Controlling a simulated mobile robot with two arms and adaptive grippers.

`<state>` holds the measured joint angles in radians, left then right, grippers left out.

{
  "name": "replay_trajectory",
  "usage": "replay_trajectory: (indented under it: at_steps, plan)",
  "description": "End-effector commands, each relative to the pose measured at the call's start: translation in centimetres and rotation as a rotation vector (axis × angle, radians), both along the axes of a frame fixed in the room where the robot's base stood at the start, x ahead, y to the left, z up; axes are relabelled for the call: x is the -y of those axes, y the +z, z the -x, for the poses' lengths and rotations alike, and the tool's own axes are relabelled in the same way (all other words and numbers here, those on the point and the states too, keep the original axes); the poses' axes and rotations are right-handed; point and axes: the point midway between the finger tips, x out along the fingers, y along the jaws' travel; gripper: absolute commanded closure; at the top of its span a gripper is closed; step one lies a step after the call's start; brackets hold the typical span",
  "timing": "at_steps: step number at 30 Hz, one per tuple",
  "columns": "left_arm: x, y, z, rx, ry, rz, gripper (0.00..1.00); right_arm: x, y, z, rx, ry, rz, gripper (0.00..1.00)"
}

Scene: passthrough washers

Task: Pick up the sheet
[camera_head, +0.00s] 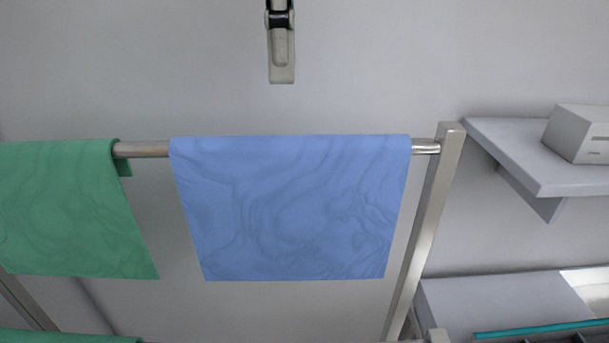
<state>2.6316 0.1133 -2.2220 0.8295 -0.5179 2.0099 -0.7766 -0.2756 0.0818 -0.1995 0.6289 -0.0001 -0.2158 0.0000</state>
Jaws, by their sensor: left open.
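A blue sheet (290,208) with a faint wavy pattern hangs over the metal rail in the middle of the head view. A green sheet (68,210) hangs over the same rail at the left, cut off by the picture's edge. My left gripper (281,72) comes in at the top centre, pointing down. It appears above the blue sheet's top edge, apart from it, and is open and empty. It shows nearly edge-on, so the gap between its fingers is hidden. My right gripper is not in view.
The rail (143,149) is bare between the sheets and joins a slanted metal post (428,225) at the right. A wall shelf (535,158) with a light box (580,134) is at the right. More green cloth (65,337) shows at the lower left.

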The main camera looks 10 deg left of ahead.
Motion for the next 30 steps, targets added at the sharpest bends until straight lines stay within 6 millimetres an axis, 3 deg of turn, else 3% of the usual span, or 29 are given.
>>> replay_trajectory:
  at_steps: [3, 8, 18, 19, 22, 30]
  plan:
    - [0.0, -0.1, 0.0, -0.002, -0.001, -0.001, 0.54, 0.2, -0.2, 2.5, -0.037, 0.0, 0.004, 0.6]
    - [0.1, -1.2, 0.0, -0.018, -0.006, -0.001, 0.54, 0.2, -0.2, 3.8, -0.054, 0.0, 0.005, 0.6]
    - [0.0, -3.0, 0.1, -0.001, -0.003, 0.004, 0.54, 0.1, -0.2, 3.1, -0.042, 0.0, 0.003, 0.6]
    - [0.0, -4.6, 0.0, -0.006, -0.004, 0.002, 0.54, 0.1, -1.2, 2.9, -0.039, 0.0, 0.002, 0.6]
    - [0.0, -6.6, 0.1, -0.004, -0.003, 0.002, 0.54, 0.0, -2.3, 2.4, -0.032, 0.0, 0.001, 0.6]
    - [0.1, -8.8, 0.1, 0.0, 0.0, 0.001, 0.54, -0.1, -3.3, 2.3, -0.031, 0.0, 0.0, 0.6]
